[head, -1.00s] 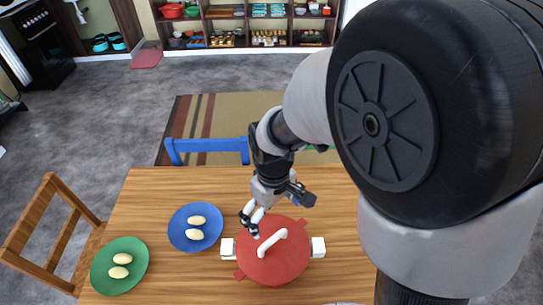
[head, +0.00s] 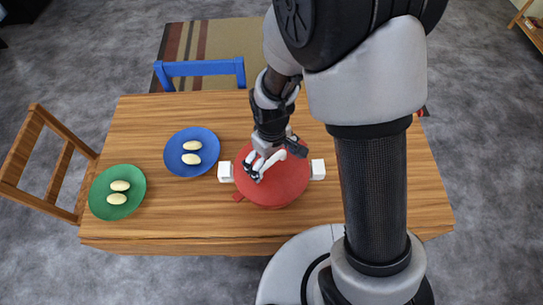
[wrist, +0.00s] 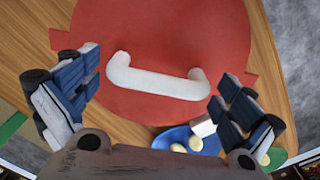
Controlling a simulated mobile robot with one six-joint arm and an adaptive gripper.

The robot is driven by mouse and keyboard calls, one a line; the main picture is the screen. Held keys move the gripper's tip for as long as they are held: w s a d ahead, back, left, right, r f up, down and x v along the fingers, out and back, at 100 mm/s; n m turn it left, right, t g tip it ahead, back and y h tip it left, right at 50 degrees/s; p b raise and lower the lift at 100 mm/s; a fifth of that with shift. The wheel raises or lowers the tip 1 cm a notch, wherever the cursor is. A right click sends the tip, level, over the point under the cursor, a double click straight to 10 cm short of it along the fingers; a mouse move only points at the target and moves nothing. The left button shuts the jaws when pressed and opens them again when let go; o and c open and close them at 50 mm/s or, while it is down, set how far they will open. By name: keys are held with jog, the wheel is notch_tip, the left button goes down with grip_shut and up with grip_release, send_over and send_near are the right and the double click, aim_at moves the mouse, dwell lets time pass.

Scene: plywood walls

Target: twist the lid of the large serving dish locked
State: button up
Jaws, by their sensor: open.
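The large serving dish stands on the wooden table, with a white side handle (head: 318,169) on each side. Its round red lid (head: 285,190) lies on top and has a white bar handle (head: 272,164); small red tabs stick out at its rim. In the wrist view the handle (wrist: 158,78) lies across the red lid (wrist: 185,25), between and slightly beyond my two blue-padded fingers. My gripper (head: 254,170) is open above the lid, near the left end of the handle in the head view. I cannot tell whether a finger touches the handle.
A blue plate (head: 178,165) and a green plate (head: 98,206), each with two pale oval items, stand to the left on the table (head: 150,135). A blue chair (head: 205,68) is behind the table and a wooden chair (head: 30,150) at its left.

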jog(key=shift+c, duration=0.4)
jog(key=c, duration=0.9)
jog(key=shift+m, duration=1.4)
jog(key=shift+m, duration=1.4)
jog(key=shift+s+m, duration=0.1)
jog(key=shift+m, duration=1.2)
